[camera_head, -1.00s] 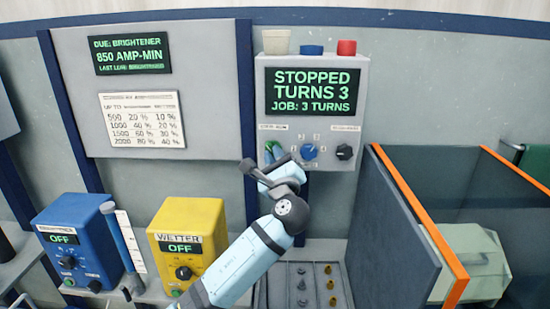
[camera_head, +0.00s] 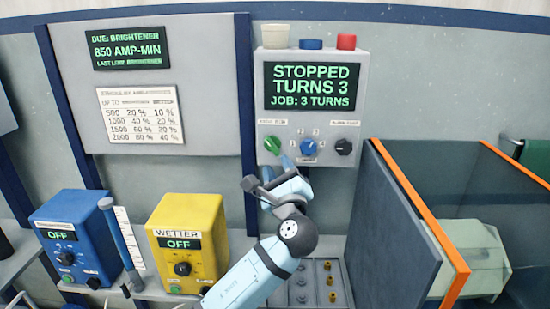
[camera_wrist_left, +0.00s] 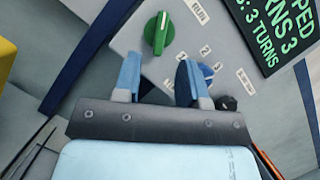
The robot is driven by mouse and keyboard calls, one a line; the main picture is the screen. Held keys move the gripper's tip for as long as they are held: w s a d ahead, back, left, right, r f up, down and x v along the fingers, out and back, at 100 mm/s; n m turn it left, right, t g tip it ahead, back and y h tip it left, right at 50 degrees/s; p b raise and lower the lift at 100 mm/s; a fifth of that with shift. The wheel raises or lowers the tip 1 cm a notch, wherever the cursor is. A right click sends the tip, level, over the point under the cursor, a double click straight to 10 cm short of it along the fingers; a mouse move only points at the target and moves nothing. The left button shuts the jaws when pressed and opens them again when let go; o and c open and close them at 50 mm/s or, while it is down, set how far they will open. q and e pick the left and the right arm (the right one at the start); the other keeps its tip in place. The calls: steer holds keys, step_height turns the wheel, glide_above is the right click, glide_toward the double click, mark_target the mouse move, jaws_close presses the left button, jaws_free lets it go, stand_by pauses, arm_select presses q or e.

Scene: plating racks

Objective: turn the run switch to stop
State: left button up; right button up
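The run switch is a green knob (camera_head: 272,145) at the lower left of the grey control box (camera_head: 312,170). Its display (camera_head: 312,87) reads "STOPPED, TURNS 3, JOB: 3 TURNS". In the left wrist view the green knob (camera_wrist_left: 158,33) stands clear of the fingers, with a "RUN" label near its upper right. My left gripper (camera_head: 268,172) is just below the knob, apart from it. The wrist view shows its two fingers (camera_wrist_left: 160,80) spread with nothing between them. My right gripper is not in view.
A blue knob (camera_head: 308,147) and a black knob (camera_head: 343,147) sit right of the green one. A dark panel with an orange edge (camera_head: 420,215) stands at the right. Yellow (camera_head: 188,215) and blue (camera_head: 75,230) units reading "OFF" stand at the left.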

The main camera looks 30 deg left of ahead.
arm_select(q)
steer(key=v, duration=0.8)
steer(key=shift+b, duration=0.4)
